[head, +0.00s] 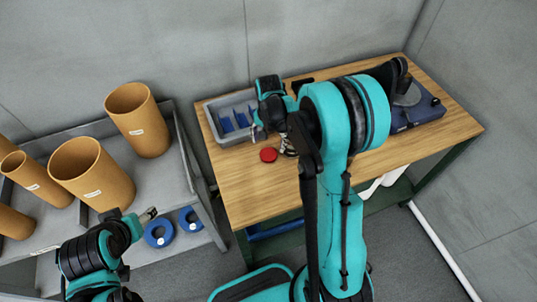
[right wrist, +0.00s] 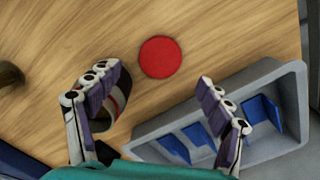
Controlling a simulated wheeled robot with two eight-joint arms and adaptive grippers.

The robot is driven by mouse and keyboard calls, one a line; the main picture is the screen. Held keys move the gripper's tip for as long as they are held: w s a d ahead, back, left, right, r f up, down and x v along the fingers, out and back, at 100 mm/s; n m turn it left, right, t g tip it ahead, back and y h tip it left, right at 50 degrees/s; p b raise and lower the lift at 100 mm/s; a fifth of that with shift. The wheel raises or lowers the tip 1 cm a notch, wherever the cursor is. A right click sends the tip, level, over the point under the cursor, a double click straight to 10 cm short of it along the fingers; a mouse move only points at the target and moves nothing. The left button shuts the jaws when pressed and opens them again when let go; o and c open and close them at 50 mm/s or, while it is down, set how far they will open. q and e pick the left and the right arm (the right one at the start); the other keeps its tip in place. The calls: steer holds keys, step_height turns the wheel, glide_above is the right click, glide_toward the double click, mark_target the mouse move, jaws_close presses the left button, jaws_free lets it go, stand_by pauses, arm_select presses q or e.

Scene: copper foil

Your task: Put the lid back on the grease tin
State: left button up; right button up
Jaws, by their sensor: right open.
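A flat red disc, which looks like the lid (head: 268,155), lies on the wooden table (head: 245,185) near its front left part. It also shows in the right wrist view (right wrist: 160,57), just beyond my fingertips and apart from them. A striped dark, red and white round thing, probably the grease tin (right wrist: 120,98), stands beside the left finger, partly hidden by it. My right gripper (right wrist: 155,85) is open above the table, with nothing between its fingertips. My left gripper (head: 148,215) is away from the table, beside the shelf at left; its jaws are too small to judge.
A grey bin (head: 228,110) with blue dividers stands at the table's back left, close to the right gripper's other finger. A dark blue case (head: 420,112) sits at the right. A grey shelf (head: 175,180) holds several tan cylinders (head: 138,120) and blue rings (head: 190,219).

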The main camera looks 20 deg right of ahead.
mark_target(269, 154)
step_height(269, 154, down, 5)
steer(key=shift+s+a+f+b, duration=0.1)
steer(key=shift+b, duration=0.9)
steer(key=c, duration=0.8)
